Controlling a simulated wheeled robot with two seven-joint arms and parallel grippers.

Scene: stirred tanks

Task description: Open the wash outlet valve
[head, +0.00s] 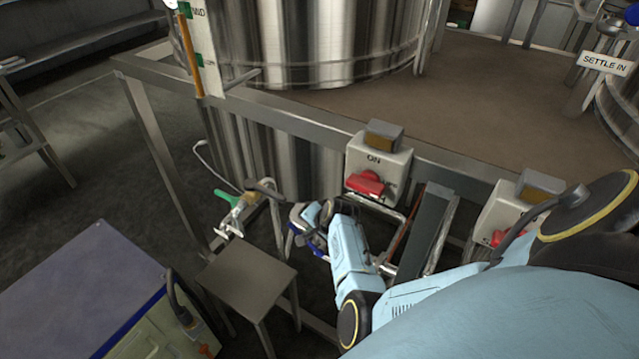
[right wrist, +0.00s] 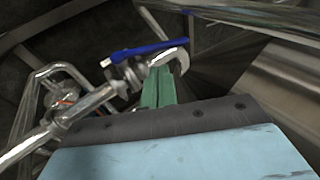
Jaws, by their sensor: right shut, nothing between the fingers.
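A valve with a blue lever (right wrist: 146,50) on bent steel pipework (right wrist: 80,108) shows in the right wrist view, just beyond my right gripper (right wrist: 158,88). The gripper's green fingers are together and empty, close to the lever; I cannot tell whether they touch it. In the head view my right gripper (head: 300,228) is low beside the tank stand, its fingertips hard to make out. A second valve with a green lever (head: 227,198) shows to its left. No label tells which valve is the wash outlet. My left gripper is not in view.
A steel frame rail (head: 290,115) runs above the gripper. A switch box (head: 380,165) with a red knob is mounted on it. A small metal stool (head: 247,280) stands below left, beside a grey-topped cabinet (head: 85,275). A large steel tank (head: 300,40) stands behind.

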